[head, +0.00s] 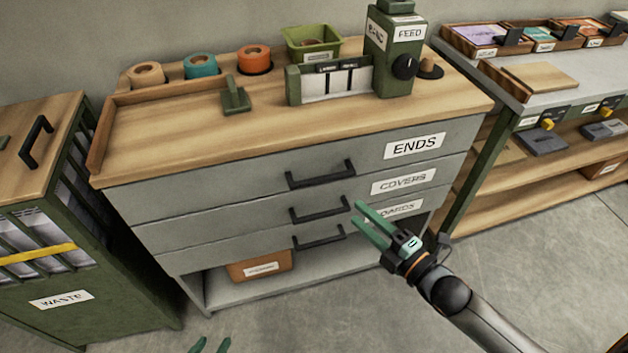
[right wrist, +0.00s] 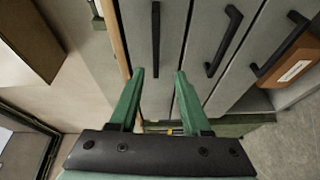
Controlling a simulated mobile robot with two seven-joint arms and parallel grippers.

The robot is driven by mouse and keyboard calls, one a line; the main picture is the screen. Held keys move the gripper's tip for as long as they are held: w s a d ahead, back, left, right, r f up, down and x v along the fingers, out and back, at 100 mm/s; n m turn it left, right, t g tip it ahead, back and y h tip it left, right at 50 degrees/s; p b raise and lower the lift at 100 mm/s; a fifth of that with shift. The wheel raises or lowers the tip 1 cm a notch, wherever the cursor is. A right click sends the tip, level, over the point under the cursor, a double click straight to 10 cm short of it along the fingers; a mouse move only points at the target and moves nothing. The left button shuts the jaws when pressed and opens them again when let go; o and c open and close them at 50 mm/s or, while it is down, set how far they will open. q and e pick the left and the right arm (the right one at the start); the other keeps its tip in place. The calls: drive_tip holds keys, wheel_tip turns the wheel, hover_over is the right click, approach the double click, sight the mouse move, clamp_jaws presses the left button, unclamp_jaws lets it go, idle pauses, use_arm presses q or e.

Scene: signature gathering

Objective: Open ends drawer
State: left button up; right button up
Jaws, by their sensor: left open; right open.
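The ENDS drawer (head: 415,146) is the top of three grey drawers under the wooden counter and looks shut. Its black bar handle (head: 320,174) is clear of both grippers. It also shows in the right wrist view as the leftmost handle (right wrist: 155,40), lying ahead between the fingertips with a gap. My right gripper (head: 358,214) is open and empty, in front of the lower drawers in the head view. My left gripper (head: 211,346) is open at the bottom edge; only its green fingertips show.
An orange bin (head: 258,266) sits on the bottom shelf. A green WASTE bin (head: 75,310) stands left, a workbench (head: 558,97) right. The floor in front is clear.

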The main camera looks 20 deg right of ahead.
sight(326, 181)
drive_tip(key=shift+n+y, duration=0.3)
drive_tip(key=shift+n, duration=0.2)
drive_tip(key=x, duration=0.4)
drive_tip(key=b+x, duration=0.1)
drive_tip(key=x, duration=0.8)
drive_tip(key=shift+w+d+r+b, duration=0.1)
drive_tip(key=shift+w+r+b, duration=0.05)
drive_tip(key=shift+r+b, duration=0.2)
clamp_jaws()
idle(0.5)
